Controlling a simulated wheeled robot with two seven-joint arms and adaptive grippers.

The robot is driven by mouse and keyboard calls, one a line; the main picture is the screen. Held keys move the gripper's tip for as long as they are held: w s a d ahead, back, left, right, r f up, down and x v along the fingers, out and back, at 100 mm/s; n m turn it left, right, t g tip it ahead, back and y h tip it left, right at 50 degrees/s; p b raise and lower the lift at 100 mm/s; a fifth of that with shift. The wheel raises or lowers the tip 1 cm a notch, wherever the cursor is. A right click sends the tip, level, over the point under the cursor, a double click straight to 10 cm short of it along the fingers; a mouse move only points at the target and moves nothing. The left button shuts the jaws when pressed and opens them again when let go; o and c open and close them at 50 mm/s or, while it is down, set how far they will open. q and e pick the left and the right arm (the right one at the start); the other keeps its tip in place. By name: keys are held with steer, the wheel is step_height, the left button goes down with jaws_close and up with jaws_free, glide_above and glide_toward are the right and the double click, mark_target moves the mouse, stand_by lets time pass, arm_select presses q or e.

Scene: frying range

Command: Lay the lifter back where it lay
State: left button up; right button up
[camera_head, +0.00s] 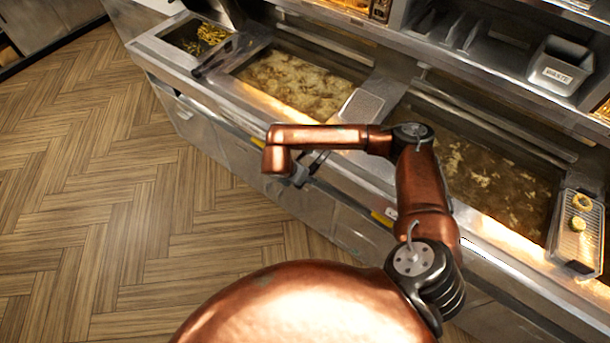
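One copper arm of mine, which I take as the right, rises from the bottom and bends back left across the front of the fryer. Its gripper (312,167) hangs below the forearm at the counter's front edge. The fingers are small and partly hidden, so I cannot tell whether they are open or shut. A pale, flat, square-headed piece (361,106) rests at the divider between the two oil vats. It may be the lifter's head, but the forearm hides what is below it. A dark long-handled tool (213,62) lies at the left vat's left edge. My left gripper is not in view.
The left vat (300,85) and right vat (490,175) hold oil with frying pieces. A tray (578,247) with a few ring-shaped pieces stands at the right. Fries lie in a left bin (210,35). A metal container (560,68) sits on the back shelf. The wooden floor is clear.

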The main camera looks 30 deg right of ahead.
steer(key=v, duration=1.2)
